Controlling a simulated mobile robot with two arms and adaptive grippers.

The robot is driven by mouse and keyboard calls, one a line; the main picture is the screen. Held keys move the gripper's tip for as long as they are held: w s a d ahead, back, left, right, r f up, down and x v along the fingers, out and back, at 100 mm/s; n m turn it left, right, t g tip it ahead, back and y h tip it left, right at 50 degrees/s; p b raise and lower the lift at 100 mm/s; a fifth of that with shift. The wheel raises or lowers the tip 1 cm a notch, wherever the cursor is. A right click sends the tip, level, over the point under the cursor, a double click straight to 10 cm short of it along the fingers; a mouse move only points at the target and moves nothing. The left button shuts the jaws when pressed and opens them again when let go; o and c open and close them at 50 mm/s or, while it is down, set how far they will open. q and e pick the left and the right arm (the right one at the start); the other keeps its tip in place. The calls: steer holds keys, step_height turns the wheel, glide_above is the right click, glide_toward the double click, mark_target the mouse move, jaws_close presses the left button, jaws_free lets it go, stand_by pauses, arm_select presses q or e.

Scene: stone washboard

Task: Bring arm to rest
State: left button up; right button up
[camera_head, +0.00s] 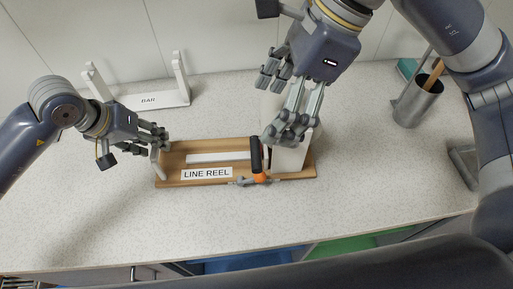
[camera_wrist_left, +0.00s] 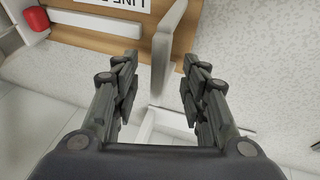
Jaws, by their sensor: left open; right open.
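My left gripper (camera_head: 158,137) is open at the left end of a wooden board labelled LINE REEL (camera_head: 222,178). In the left wrist view the open fingers (camera_wrist_left: 158,85) are apart, with a pale upright post (camera_wrist_left: 162,58) of the board showing between and beyond them. I cannot tell whether they touch it. My right gripper (camera_head: 287,138) is open above the board's right end, over a white block (camera_head: 290,158). A black handle with an orange end (camera_head: 258,178) stands at the board's front edge, just left of the right gripper's fingers.
A white rack labelled BAR (camera_head: 148,101) stands at the back left. A grey metal cup (camera_head: 417,104) holding a wooden-handled tool stands at the right, near my right arm. The speckled counter (camera_head: 110,220) is clear at the front left. Tiled wall behind.

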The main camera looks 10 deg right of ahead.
arm_select(q)
steer(key=v, duration=1)
